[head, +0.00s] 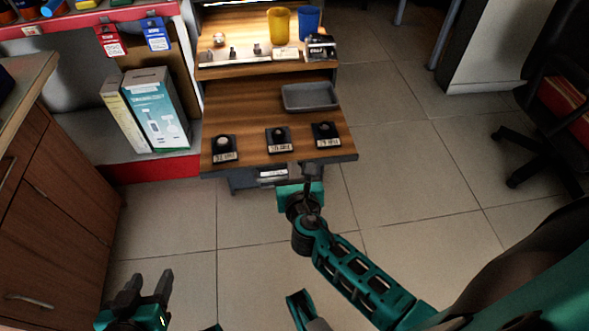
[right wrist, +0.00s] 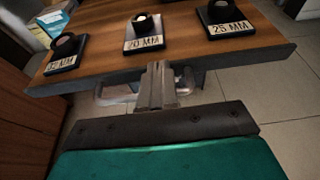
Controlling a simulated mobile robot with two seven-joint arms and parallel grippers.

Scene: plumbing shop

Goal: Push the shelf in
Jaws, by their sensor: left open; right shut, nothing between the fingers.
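The wooden shelf (head: 235,112) sticks out toward me below a higher shelf. It also shows in the right wrist view (right wrist: 186,42). My right gripper (head: 309,172) is at its front edge, right of the middle, fingers shut and empty. In the right wrist view the fingertips (right wrist: 158,72) overlap the shelf's front edge; I cannot tell whether they touch it. My left gripper (head: 146,284) is open and empty, low at the left, well away from the shelf.
On the shelf stand three black holders with size labels (head: 278,140) and a grey tray (head: 310,96). The upper shelf holds a yellow cup (head: 279,25) and a blue cup (head: 308,22). A wooden cabinet (head: 60,190) stands left, an office chair (head: 545,110) right. Tiled floor between is clear.

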